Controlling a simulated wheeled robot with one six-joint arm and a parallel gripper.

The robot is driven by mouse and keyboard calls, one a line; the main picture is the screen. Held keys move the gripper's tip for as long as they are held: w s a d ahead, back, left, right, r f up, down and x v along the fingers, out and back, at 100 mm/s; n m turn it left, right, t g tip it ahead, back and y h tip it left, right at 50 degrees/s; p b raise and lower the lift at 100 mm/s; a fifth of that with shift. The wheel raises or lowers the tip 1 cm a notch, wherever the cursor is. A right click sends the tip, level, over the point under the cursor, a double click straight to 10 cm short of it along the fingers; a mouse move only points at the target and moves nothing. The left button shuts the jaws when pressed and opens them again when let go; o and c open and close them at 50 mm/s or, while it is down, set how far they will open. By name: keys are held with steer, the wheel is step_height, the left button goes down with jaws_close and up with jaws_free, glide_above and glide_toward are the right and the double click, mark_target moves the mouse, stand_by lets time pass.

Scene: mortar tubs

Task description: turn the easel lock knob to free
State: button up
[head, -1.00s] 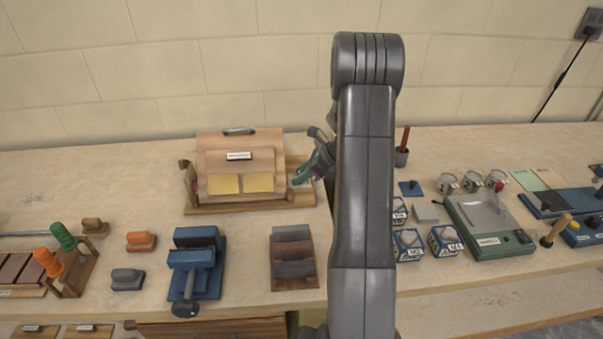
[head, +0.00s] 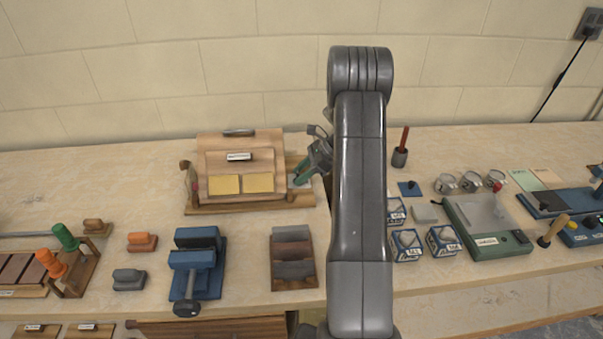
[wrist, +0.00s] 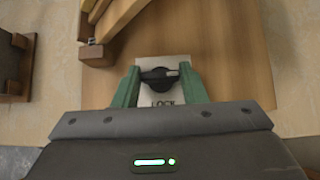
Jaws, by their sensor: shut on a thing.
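The wooden easel (head: 238,160) stands at the back of the bench, with two yellow squares on its front. In the wrist view the black lock knob (wrist: 158,79) sits on a pale plate (wrist: 170,98) on the easel's wooden base (wrist: 215,60). The knob's bar lies roughly crosswise in the picture. My gripper (wrist: 158,84) is around the knob, its green fingers shut on the bar's two ends. In the head view my gripper (head: 302,174) is at the easel's right side, and the knob is too small to tell.
A blue clamp-like tool (head: 195,265) and a rack of curved grey and brown pieces (head: 293,258) stand in front of the easel. Right of my arm are blue-white boxes (head: 407,244), metal cups (head: 471,181) and a green device (head: 485,225). The wall is close behind.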

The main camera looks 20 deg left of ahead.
steer(key=o, duration=1)
steer(key=b+v, duration=0.1)
steer(key=v, duration=1.2)
steer(key=shift+w+d+r, duration=0.15)
steer(key=shift+d+r, duration=0.1)
steer(key=shift+r, duration=0.05)
steer(key=p+x, duration=0.1)
steer(key=x, duration=1.3)
